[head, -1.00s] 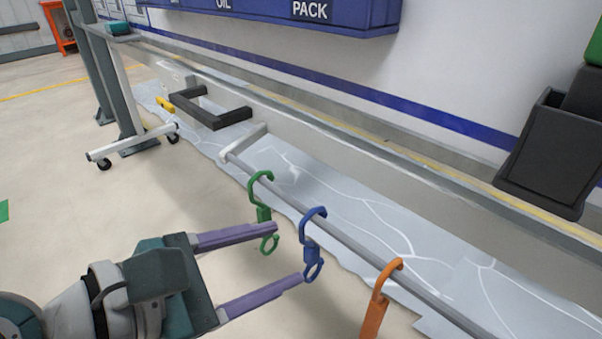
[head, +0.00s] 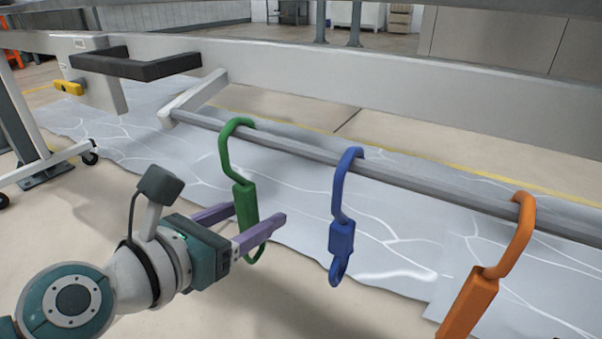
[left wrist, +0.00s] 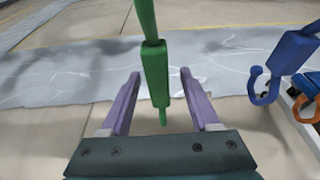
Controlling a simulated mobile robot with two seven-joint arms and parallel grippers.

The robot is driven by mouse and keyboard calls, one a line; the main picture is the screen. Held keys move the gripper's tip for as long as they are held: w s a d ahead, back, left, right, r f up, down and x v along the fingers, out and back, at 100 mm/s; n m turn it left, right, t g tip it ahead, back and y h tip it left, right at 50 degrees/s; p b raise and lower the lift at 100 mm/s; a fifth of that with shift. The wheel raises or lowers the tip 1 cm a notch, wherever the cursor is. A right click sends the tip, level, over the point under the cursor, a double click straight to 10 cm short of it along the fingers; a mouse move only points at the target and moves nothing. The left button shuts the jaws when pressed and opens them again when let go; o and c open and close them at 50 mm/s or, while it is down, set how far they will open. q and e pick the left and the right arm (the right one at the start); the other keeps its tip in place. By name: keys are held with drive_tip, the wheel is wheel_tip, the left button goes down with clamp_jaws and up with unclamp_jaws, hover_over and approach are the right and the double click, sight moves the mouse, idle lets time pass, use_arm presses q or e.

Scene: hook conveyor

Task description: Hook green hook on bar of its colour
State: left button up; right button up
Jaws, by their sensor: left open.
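The green hook (head: 227,150) hangs by its curved top from a grey bar (head: 300,151). Its block-shaped body hangs below, with a small loop at the bottom. My left gripper (head: 258,212) is open, with its purple fingers on either side of the green hook's body. In the left wrist view the green hook (left wrist: 155,72) stands between the two fingers, with a gap on each side. A blue hook (head: 342,235) and an orange hook (head: 470,300) hang further right on the same bar. I see no green bar. My right gripper is not in view.
A white bracket (head: 197,95) carries the grey bar's left end. A black bracket (head: 135,66) and a yellow piece (head: 69,88) are on the rail (head: 400,80) further left. The blue hook (left wrist: 293,52) is close to the right of my gripper in the left wrist view.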

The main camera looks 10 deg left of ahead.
use_arm(q)
drive_tip(key=shift+b+x, duration=0.3)
drive_tip(key=shift+x, duration=0.45)
drive_tip(key=shift+w+d+f, duration=0.2)
drive_tip(key=shift+w, duration=0.35)
drive_tip(key=shift+c, duration=0.4)
clamp_jaws()
